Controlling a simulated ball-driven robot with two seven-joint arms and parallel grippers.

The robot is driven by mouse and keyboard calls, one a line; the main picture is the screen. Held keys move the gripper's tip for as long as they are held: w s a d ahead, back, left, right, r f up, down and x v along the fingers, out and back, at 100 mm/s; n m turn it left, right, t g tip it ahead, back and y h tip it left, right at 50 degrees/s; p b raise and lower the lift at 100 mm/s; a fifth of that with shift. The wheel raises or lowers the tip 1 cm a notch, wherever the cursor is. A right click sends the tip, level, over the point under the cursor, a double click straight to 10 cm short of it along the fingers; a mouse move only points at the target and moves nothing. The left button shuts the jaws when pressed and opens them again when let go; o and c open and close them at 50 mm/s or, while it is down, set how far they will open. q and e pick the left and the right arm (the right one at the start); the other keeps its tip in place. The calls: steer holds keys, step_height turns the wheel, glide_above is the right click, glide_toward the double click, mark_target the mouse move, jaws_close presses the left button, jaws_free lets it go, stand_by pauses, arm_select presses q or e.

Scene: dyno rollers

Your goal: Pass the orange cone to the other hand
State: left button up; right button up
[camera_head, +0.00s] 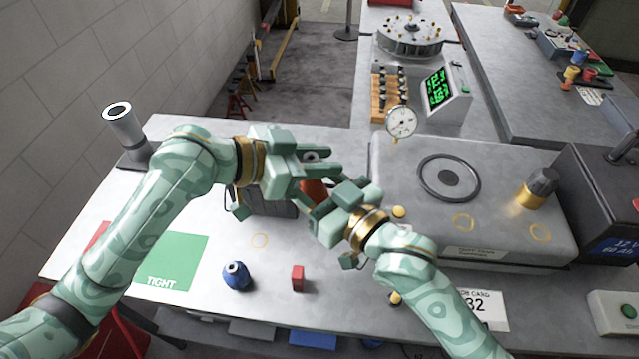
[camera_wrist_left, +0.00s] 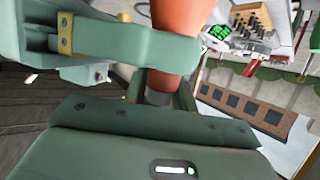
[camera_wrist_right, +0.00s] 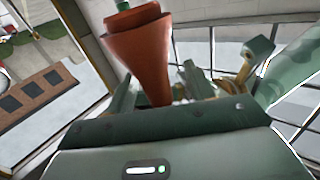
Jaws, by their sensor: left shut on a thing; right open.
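The orange cone (camera_head: 314,188) is between my two grippers in the head view, mostly covered by them. My left gripper (camera_head: 322,162) is shut on it. In the left wrist view the cone (camera_wrist_left: 172,16) stands behind a green finger that crosses it. My right gripper (camera_head: 325,199) is open, close beside the left one at the cone. In the right wrist view the cone (camera_wrist_right: 140,52) has its narrower end down near the right fingers, which stand apart on either side of it. Whether they touch it I cannot tell.
A blue rounded piece (camera_head: 236,276) and a red block (camera_head: 298,278) are on the bench below the grippers. A green mat marked TIGHT (camera_head: 172,258) lies to the left. A grey raised machine plate (camera_head: 400,170) and a dial gauge (camera_head: 401,122) are to the right.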

steer(key=c, duration=1.1)
arm_select(q)
steer(key=o, duration=1.1)
arm_select(e)
steer(key=shift+o, duration=0.2)
